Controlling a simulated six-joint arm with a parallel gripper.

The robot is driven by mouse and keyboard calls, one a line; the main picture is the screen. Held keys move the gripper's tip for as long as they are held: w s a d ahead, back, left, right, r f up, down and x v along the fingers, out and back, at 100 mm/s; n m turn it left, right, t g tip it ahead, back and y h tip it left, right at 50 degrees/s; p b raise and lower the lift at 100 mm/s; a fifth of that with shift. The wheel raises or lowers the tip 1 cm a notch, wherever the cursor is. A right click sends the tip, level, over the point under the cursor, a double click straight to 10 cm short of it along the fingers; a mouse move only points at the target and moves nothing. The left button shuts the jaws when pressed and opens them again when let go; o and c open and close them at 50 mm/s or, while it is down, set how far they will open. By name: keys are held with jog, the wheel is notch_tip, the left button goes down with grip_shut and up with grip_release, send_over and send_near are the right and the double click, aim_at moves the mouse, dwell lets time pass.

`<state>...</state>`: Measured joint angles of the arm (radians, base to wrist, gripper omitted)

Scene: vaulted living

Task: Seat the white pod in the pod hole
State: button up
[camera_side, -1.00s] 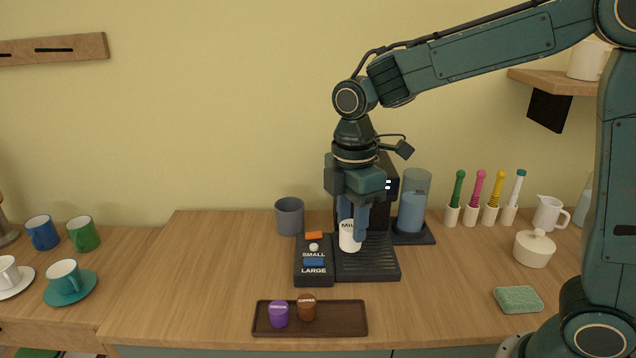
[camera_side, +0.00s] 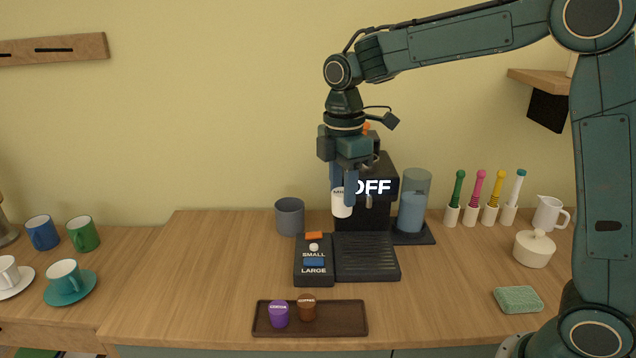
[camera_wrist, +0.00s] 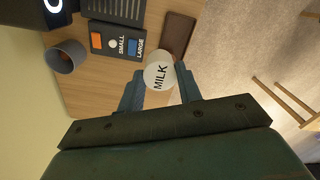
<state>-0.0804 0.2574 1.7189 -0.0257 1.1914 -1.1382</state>
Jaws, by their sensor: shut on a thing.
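The white pod (camera_side: 341,206), labelled MILK in the wrist view (camera_wrist: 160,76), is held between the fingers of my gripper (camera_side: 343,190). My gripper is shut on it, in the air in front of the coffee machine's left side. The fingers also show in the wrist view (camera_wrist: 160,92). The black coffee machine (camera_side: 377,212) reads OFF on its front, and an orange part (camera_side: 366,127) shows at its top behind my wrist. The pod hole cannot be made out; my gripper and wrist cover part of the machine.
A grey cup (camera_side: 289,216) stands left of the machine. The button panel (camera_side: 313,275) and drip tray (camera_side: 367,262) lie in front. A dark tray (camera_side: 345,318) holds purple and brown pods. A water tank (camera_side: 412,205) stands right.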

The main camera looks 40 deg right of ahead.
jog(key=w+d+r, duration=0.3)
jog(key=w+d, duration=0.1)
jog(key=d, duration=0.6)
jog(key=w+d+r, duration=0.4)
jog(key=w+d, duration=0.1)
jog(key=d, duration=0.5)
jog(key=shift+w+d+r, duration=0.2)
jog(key=shift+w+d, duration=0.05)
jog(key=shift+d, duration=0.15)
jog(key=shift+f, duration=0.1)
jog(key=shift+f, duration=2.15)
jog(key=shift+f, duration=0.15)
jog(key=shift+f, duration=1.65)
